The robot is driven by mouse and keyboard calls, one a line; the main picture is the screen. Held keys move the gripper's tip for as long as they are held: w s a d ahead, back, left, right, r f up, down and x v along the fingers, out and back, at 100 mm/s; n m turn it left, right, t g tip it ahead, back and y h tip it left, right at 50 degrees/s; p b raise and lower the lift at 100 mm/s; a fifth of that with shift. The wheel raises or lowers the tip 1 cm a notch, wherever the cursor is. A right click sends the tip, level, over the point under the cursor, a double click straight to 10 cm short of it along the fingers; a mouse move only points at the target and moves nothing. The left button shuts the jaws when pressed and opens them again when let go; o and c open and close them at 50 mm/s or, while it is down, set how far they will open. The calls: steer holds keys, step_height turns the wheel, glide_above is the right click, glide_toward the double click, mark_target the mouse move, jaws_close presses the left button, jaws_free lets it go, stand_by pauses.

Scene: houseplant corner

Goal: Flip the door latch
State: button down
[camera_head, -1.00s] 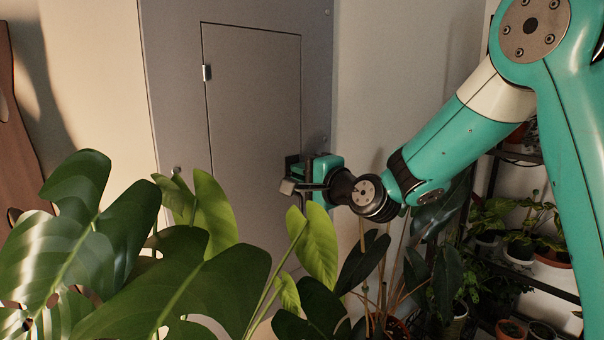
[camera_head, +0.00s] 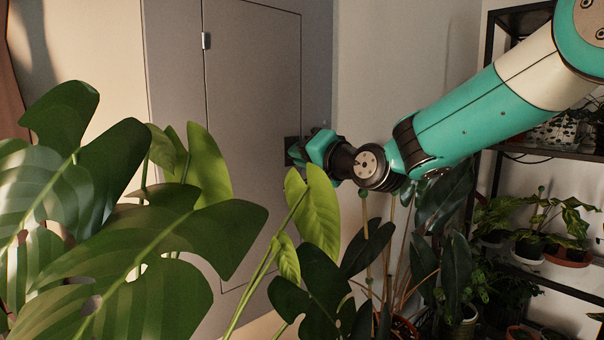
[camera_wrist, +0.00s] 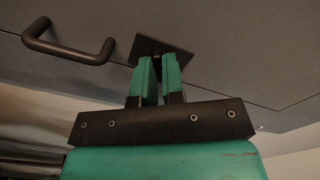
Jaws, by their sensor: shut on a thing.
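The grey door (camera_head: 250,110) is closed in its grey frame. The latch's dark square plate (camera_head: 291,143) is at the door's right edge; it also shows in the wrist view (camera_wrist: 178,56). My gripper (camera_head: 308,152) is at the plate in the head view, with its fingertips mostly hidden. In the wrist view, my gripper's (camera_wrist: 158,62) two green fingers reach up to the plate and are shut on the small dark latch piece (camera_wrist: 157,52) between them. The fingers hide much of that piece, so its angle is unclear.
A dark bar handle (camera_wrist: 68,48) is left of the latch in the wrist view. Large monstera leaves (camera_head: 150,250) fill the lower left, and a bright leaf (camera_head: 315,210) rises just below my gripper. A plant shelf (camera_head: 545,152) stands at the right.

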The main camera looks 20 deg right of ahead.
steer(key=n+b, duration=0.4)
steer(key=b, duration=0.1)
steer(key=n+b, duration=0.2)
steer(key=b, duration=0.1)
steer(key=shift+f, duration=0.35)
steer(key=n+b, duration=0.3)
steer(key=shift+r+b, duration=0.1)
steer(key=shift+b, duration=0.25)
steer(key=shift+r+n+b, duration=0.15)
steer(key=shift+n+b, duration=0.6)
steer(key=shift+n, duration=0.25)
steer(key=c, duration=1.2)
jaws_free()
steer(key=shift+r, duration=0.1)
steer(key=shift+s, duration=0.1)
